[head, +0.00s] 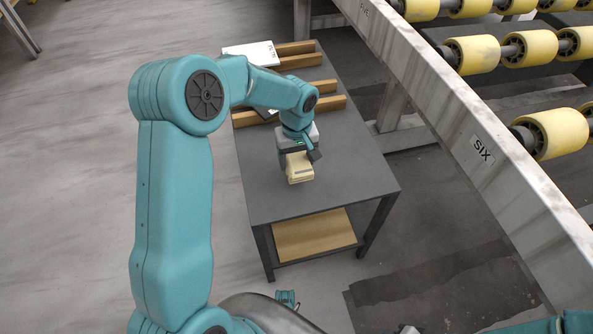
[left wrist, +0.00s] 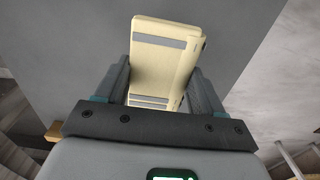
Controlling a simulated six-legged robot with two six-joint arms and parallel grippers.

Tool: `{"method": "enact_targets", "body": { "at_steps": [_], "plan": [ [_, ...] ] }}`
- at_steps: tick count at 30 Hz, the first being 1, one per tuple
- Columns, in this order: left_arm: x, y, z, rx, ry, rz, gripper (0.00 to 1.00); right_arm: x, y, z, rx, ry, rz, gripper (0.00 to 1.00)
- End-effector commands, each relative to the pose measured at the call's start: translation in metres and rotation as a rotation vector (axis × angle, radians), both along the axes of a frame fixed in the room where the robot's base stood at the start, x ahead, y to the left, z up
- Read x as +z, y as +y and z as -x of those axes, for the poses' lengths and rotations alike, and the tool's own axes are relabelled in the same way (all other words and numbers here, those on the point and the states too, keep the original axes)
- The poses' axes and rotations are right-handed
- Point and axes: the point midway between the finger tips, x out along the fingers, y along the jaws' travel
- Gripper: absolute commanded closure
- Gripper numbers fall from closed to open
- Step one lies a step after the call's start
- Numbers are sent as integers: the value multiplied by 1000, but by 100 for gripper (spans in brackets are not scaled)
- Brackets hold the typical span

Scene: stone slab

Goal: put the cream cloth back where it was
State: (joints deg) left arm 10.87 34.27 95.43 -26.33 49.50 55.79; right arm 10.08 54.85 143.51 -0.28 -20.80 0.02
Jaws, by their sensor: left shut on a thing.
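The cream cloth (head: 299,168) is a folded, flat block with grey stripes. It is over the middle of the dark table (head: 345,165). My left gripper (head: 299,153) points down from above and is shut on it. In the left wrist view, the cloth (left wrist: 165,48) sits between the two fingers of my left gripper (left wrist: 160,88) and sticks out past their tips. I cannot tell whether its lower end touches the tabletop.
Wooden rails (head: 322,87) lie across the table's far part, with a white board-like item (head: 252,53) at the far left. A dark item lies partly hidden behind my arm. A roller conveyor with a pale side beam (head: 440,110) runs along the right. The table's near part is clear.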

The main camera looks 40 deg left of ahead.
Motion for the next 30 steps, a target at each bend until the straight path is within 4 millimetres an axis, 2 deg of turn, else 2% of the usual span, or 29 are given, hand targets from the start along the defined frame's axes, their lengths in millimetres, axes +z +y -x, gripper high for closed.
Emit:
{"method": "enact_targets", "body": {
  "at_steps": [5,11,21,22,24,30],
  "plan": [
    [-16,1,0,0,1,-1,60,-4,0,0,0,0,0,57],
    [-47,1,0,-1,1,1,60,-11,0,0,0,0,0,57],
    [-51,1,-1,-1,-1,0,60,-14,0,0,0,0,0,57],
    [-51,1,-1,-1,-1,0,29,-14,0,0,0,0,0,57],
    [-49,1,-1,-1,-1,0,6,-13,0,0,0,0,0,57],
    [-49,1,-1,-1,-1,0,6,-13,0,0,0,0,0,57]
  ]
}}
